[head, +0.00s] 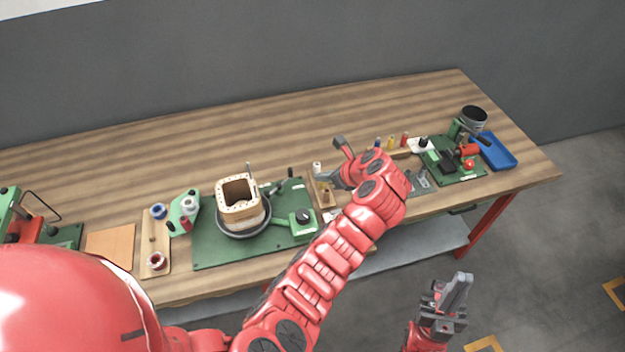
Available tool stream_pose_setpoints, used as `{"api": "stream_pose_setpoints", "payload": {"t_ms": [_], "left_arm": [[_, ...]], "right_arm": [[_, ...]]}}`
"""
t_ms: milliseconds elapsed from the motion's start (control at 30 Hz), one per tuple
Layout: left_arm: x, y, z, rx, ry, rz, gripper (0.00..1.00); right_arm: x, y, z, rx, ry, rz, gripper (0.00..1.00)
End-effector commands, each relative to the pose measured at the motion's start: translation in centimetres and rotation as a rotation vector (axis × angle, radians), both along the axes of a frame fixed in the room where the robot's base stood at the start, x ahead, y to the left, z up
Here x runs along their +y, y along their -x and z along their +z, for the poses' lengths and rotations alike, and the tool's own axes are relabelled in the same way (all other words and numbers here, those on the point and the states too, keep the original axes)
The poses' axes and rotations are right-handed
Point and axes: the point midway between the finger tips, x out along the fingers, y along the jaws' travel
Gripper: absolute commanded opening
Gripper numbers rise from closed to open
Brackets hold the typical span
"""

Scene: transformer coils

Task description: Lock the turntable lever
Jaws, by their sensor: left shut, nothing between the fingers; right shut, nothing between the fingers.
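The turntable (236,232) is a dark round dish on a green base plate (212,250), left of centre in the head view. A square, pale tan coil former (253,212) with an open centre stands on it. A short dark lever-like handle (290,172) stands at the plate's back edge; I cannot tell whether it is the turntable lever or how it is set. My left gripper (340,147) is shut and empty, right of the plate and apart from it. My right gripper (459,283) is shut and empty, low over the floor in front of the table.
A wooden tray with spools (155,240) is to the left. A green fixture with red handles (460,160) and a blue tray (497,150) are at right. The table's back strip is clear.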

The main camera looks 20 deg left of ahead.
Motion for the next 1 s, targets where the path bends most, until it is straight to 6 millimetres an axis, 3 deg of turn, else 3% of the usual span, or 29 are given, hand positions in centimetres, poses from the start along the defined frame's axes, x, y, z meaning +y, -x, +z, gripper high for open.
{"api": "stream_pose_setpoints", "payload": {"t_ms": [100, 300, 1000], "left_arm": [[-1.3, 0.5, 1.2, -0.003, 0.003, -0.002, 0.00], [-2.1, 0.9, 2.2, 0.002, 0.000, 0.000, 0.00], [-2.1, 1.0, 2.4, 0.002, 0.000, 0.000, 0.00]], "right_arm": [[0.0, 0.0, -0.7, 0.000, 0.000, 0.000, 0.00], [0.0, 0.0, -1.0, 0.000, 0.000, 0.000, 0.00], [0.0, 0.0, -0.9, 0.000, 0.000, 0.000, 0.00]]}}
